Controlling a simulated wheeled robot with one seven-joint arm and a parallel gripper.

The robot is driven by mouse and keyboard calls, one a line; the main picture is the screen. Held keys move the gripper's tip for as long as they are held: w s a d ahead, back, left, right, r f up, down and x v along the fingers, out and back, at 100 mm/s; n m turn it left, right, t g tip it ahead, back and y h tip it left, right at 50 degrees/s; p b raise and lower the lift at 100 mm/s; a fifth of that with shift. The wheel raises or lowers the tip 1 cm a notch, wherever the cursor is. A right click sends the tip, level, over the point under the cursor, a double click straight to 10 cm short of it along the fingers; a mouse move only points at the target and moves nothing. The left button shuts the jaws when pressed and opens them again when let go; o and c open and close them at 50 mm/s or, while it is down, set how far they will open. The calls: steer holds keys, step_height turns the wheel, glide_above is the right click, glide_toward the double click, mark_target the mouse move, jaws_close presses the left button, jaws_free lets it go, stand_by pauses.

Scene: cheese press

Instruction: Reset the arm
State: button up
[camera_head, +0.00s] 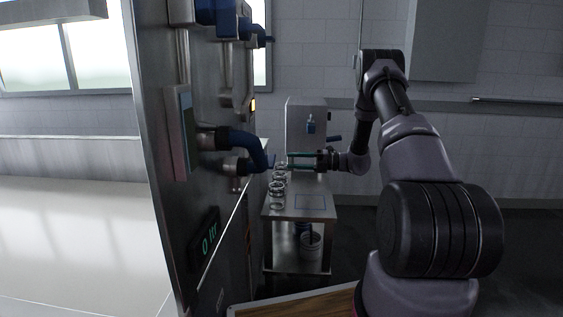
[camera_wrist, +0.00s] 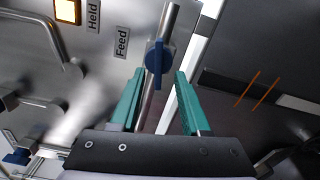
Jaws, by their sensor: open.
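My arm reaches forward on the right of the head view and bends left at its far end. My gripper (camera_head: 291,160) is level above the small metal table, close to the steel machine panel on the left. In the wrist view my gripper (camera_wrist: 157,90) shows two teal fingers spread apart. A metal rod with a blue handle (camera_wrist: 157,58) shows between and beyond the fingers; I cannot tell how far it is from them. Nothing is held between the fingers.
The steel machine (camera_head: 160,140) with blue-handled pipes and a "0 ltr" display (camera_head: 209,240) stands left. Glass jars (camera_head: 277,191) line the small table's (camera_head: 313,213) left side. A metal box machine (camera_head: 306,122) stands behind. A bucket (camera_head: 311,244) sits on the lower shelf.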

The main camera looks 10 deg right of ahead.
steer(key=shift+v, duration=1.2)
steer(key=s+a+r+n+g+h, duration=0.3)
steer(key=s+a+r+n, duration=0.1)
steer(key=s+r+n, duration=0.45)
steer(key=s+a+r+n+g+h, duration=0.2)
steer(key=s+a+r+n+h, duration=0.25)
steer(key=s+r+n, duration=0.45)
steer(key=s+d+r+n+t+h, duration=0.1)
steer(key=s+r+n+t+h, duration=0.2)
steer(key=s+n, duration=0.5)
steer(key=s+d+r+n+t+h, duration=0.2)
steer(key=s+r+n, duration=0.4)
steer(key=s, duration=0.6)
steer(key=shift+s+d+n+t+h, duration=0.15)
steer(key=shift+s+n+t+h, duration=0.15)
steer(key=shift+n+t+h, duration=0.7)
steer(key=shift+h, duration=0.35)
stand_by(1.7)
